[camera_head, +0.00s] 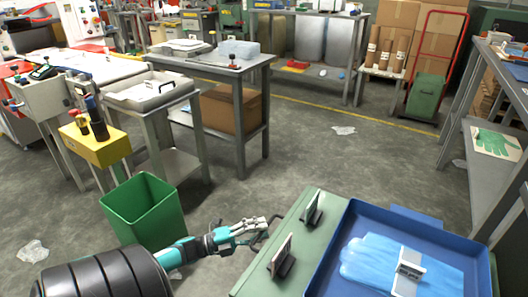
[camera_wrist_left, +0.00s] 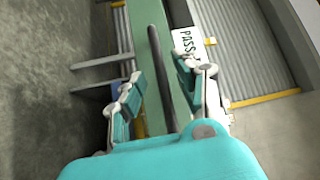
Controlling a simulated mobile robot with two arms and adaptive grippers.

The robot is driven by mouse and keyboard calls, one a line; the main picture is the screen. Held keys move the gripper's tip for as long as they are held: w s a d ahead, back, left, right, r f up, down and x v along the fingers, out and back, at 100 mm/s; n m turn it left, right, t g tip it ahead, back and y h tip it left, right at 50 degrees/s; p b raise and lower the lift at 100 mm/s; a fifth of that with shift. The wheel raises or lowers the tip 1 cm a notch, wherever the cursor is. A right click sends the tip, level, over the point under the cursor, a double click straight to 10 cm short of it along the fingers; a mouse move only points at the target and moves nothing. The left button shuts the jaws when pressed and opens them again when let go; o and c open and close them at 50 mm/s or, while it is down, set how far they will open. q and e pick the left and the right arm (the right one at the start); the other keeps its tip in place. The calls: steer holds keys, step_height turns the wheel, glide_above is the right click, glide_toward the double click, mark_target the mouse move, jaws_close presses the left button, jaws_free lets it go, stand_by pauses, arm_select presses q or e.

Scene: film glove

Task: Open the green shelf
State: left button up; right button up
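The green shelf (camera_head: 290,225) stands at the bottom right of the head view; its green surface (camera_wrist_left: 146,62) shows upright in the left wrist view. A dark bar-shaped handle (camera_wrist_left: 160,62) runs along it, and a bit of the bar shows at the shelf's left edge in the head view. My left gripper (camera_head: 262,224) is beside that edge. In the left wrist view its fingers (camera_wrist_left: 158,92) are spread, with the bar in the gap between them. I cannot tell whether either finger touches it. My right gripper is not in view.
A blue tray (camera_head: 336,232) with a blue glove (camera_head: 375,258) sits on the shelf, beside two small dark stands (camera_head: 313,208). A green bin (camera_head: 145,210) stands left of my left gripper. A grey rack (camera_head: 462,150) stands at right. Open floor (camera_head: 340,170) lies beyond.

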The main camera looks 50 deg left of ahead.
arm_select(q)
steer(key=v, duration=1)
steer(key=shift+s, duration=0.2)
steer(key=shift+s+a+f, duration=0.1)
steer(key=shift+a, duration=0.05)
